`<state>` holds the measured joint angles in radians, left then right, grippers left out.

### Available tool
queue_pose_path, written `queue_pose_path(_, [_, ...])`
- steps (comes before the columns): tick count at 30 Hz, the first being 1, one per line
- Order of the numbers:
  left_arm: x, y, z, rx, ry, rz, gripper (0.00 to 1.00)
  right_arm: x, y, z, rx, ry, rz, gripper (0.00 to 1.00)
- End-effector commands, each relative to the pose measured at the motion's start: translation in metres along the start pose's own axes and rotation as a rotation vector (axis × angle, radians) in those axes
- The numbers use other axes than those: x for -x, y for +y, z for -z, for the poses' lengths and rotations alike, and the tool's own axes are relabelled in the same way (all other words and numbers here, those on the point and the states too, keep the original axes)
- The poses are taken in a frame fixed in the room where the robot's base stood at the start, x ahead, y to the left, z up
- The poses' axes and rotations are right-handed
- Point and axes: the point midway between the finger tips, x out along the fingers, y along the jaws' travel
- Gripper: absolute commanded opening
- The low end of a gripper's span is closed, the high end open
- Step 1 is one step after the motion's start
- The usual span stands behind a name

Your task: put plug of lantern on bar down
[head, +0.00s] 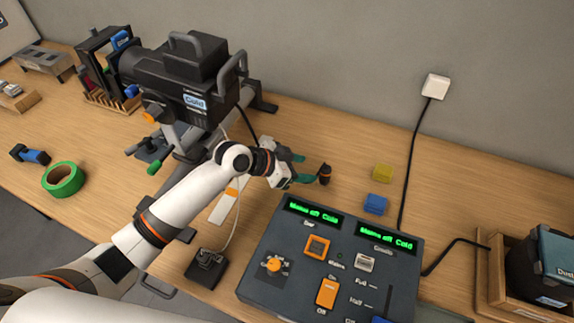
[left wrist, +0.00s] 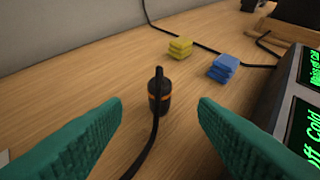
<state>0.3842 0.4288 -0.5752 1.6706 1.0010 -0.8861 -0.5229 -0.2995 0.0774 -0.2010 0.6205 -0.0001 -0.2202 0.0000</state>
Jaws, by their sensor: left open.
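The black lantern (head: 190,78), labelled Cold, stands at the back left. A white strip with an orange part (head: 225,204), possibly the bar, lies partly behind my arm.
The console (head: 340,257) has green displays, with the word Bar by an orange-framed control. A yellow block (head: 383,172) and blue block (head: 375,204) lie right of the plug. A white wall box (head: 436,86) trails a black cable. Green tape (head: 63,179) lies far left.

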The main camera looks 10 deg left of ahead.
Motion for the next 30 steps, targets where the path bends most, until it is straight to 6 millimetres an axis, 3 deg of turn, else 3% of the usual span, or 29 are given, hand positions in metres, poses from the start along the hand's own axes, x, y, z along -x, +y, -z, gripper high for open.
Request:
queue_pose_path(3, [0.024, 0.001, 0.002, -0.002, 0.001, -0.002, 0.54, -0.005, 0.000, 0.001, 0.000, 0.000, 0.000, 0.36])
queue_pose_path(9, [0.049, 0.001, 0.001, 0.000, 0.000, -0.001, 0.54, -0.009, -0.001, 0.001, -0.001, 0.000, 0.001, 0.36])
queue_pose_path(30, [0.058, 0.000, -0.006, 0.000, -0.001, 0.000, 0.54, -0.002, -0.003, 0.001, 0.000, 0.001, 0.004, 0.36])
